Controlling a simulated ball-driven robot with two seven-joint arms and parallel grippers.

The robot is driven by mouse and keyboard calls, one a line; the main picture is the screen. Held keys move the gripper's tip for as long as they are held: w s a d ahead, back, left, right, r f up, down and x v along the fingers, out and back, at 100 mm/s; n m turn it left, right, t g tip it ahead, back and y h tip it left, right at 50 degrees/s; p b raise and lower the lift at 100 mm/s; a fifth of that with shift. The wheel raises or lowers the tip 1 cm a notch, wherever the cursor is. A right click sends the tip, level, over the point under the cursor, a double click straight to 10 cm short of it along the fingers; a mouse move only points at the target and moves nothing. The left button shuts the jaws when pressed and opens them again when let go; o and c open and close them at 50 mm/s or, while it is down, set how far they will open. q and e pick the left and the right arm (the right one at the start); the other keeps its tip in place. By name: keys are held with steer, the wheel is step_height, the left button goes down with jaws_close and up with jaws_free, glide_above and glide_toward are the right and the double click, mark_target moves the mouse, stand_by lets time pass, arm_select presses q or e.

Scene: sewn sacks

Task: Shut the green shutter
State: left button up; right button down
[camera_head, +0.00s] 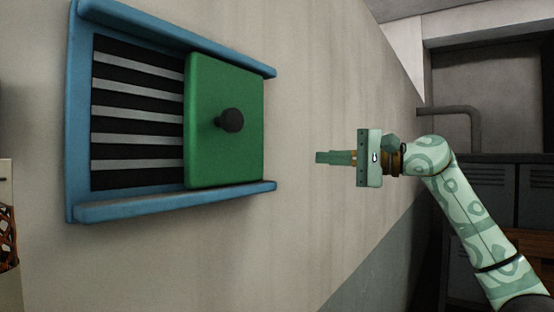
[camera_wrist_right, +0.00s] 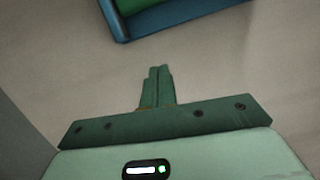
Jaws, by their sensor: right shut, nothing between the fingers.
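The green shutter (camera_head: 210,160) is a flat panel with a round black knob (camera_head: 230,121), set between the top and bottom rails of a blue frame (camera_head: 80,120) on the wall. It covers the right part of the frame. The dark slatted vent (camera_head: 137,120) on the left is uncovered. My right gripper (camera_head: 322,157) is shut and empty, to the right of the shutter and apart from it. In the right wrist view its fingers (camera_wrist_right: 157,75) are together, and a corner of the blue frame (camera_wrist_right: 150,25) with a strip of green shows at the top. My left gripper is not in view.
The pale wall (camera_head: 310,80) around the frame is bare. Grey lockers (camera_head: 490,190) and a pipe (camera_head: 455,110) stand at the right. A shelf edge with a woven basket (camera_head: 8,240) shows at the far left.

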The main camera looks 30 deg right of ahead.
steer(key=shift+n, duration=0.7)
steer(key=w+a+p, duration=0.1)
steer(key=w+a, duration=0.1)
steer(key=a, duration=0.1)
steer(key=w+a+p, duration=0.2)
steer(key=a, duration=0.1)
steer(key=w+a+p, duration=0.1)
steer(key=w+a, duration=0.1)
steer(key=a, duration=0.1)
steer(key=shift+w+a, duration=0.2)
steer(key=shift+s+a+p, duration=0.3)
steer(key=shift+s+a, duration=0.05)
steer(key=shift+a, duration=0.1)
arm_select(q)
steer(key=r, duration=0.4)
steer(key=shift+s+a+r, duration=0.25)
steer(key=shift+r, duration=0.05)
arm_select(e)
steer(key=shift+w, duration=0.1)
steer(key=shift+a, duration=0.1)
